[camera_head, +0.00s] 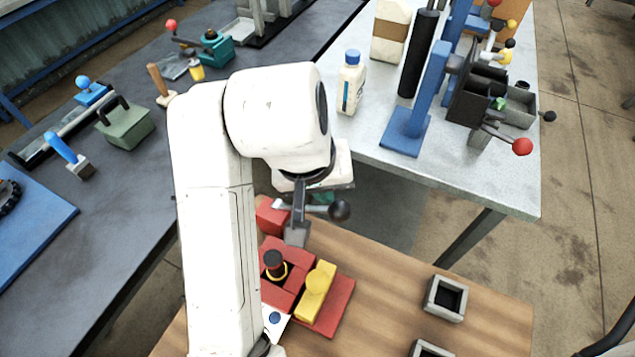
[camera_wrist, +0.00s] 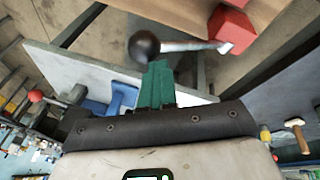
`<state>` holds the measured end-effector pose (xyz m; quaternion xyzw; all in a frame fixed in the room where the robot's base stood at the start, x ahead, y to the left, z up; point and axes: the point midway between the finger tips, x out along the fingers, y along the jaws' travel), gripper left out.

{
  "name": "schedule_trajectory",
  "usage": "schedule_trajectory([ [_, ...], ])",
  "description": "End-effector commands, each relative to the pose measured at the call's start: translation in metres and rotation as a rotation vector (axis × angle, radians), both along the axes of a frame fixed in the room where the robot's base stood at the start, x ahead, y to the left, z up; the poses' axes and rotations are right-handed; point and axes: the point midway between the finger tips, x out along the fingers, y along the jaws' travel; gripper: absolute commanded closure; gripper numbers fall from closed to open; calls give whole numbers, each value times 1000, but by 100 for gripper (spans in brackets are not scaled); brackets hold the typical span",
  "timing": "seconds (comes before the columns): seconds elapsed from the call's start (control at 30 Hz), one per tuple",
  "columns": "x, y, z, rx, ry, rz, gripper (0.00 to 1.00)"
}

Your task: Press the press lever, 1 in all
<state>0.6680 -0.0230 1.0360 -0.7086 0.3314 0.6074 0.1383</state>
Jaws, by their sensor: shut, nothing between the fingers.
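A lever with a black ball knob (camera_head: 340,210) and a pale metal rod stands by a red block (camera_head: 270,216) at the wooden table's far edge. In the wrist view the knob (camera_wrist: 144,46) is just beyond my green fingertips, slightly left, and its rod runs right to a red block (camera_wrist: 229,28). My gripper (camera_wrist: 158,68) is shut and empty, its fingertips close to the knob; I cannot tell whether they touch. In the head view my gripper (camera_head: 322,197) is mostly hidden by my wrist, and part of the lever is hidden too.
A red fixture (camera_head: 327,318) with a yellow block (camera_head: 316,292) sits on the wooden table (camera_head: 400,290). A small grey square holder (camera_head: 446,299) stands right.

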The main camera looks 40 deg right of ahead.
Motion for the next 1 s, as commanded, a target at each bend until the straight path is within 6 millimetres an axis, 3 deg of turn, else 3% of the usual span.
schedule_trajectory([
  [1.0, -8, -4, -8, 0, 2, -2, 100],
])
